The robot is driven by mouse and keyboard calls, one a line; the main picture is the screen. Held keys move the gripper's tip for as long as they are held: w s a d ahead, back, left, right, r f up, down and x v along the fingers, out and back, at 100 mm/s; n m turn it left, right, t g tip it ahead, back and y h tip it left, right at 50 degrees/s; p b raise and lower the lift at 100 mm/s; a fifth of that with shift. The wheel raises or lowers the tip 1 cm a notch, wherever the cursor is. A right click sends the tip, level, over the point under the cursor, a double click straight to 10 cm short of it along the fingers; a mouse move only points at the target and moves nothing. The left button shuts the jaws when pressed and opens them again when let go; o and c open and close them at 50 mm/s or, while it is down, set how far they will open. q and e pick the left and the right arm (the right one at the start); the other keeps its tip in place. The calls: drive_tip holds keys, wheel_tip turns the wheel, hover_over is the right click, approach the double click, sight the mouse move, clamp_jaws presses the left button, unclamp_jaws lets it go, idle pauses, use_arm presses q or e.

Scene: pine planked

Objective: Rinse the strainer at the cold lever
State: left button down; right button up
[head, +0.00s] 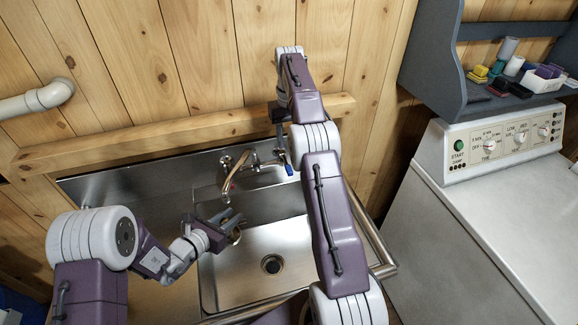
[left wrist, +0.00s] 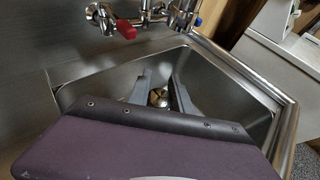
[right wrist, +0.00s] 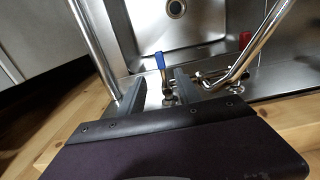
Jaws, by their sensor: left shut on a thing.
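The steel tap (head: 255,164) stands at the back of the sink, with its curved spout (head: 234,166) over the basin. The blue cold lever (head: 288,169) is at its right; it also shows in the right wrist view (right wrist: 160,61). My left gripper (head: 236,222) is over the basin, below and near the spout. It is shut on the small metal strainer (left wrist: 158,97), mostly hidden by the fingers. My right gripper (right wrist: 160,82) is open, its fingers apart near the blue lever, pointing toward it. I cannot tell whether they touch it. No water stream is visible.
The red lever (left wrist: 126,30) is on the tap's other side. The steel basin (head: 285,245) has a drain (head: 272,264) and is otherwise clear. A wooden rail (head: 180,130) runs along the wall behind. A white machine (head: 480,230) and a grey shelf (head: 440,60) stand at the right.

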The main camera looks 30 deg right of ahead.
sight(289, 168)
wheel_tip(289, 168, down, 12)
drive_tip(key=shift+r, duration=0.1)
clamp_jaws()
idle(0.3)
drive_tip(key=shift+r, duration=0.1)
idle(1.2)
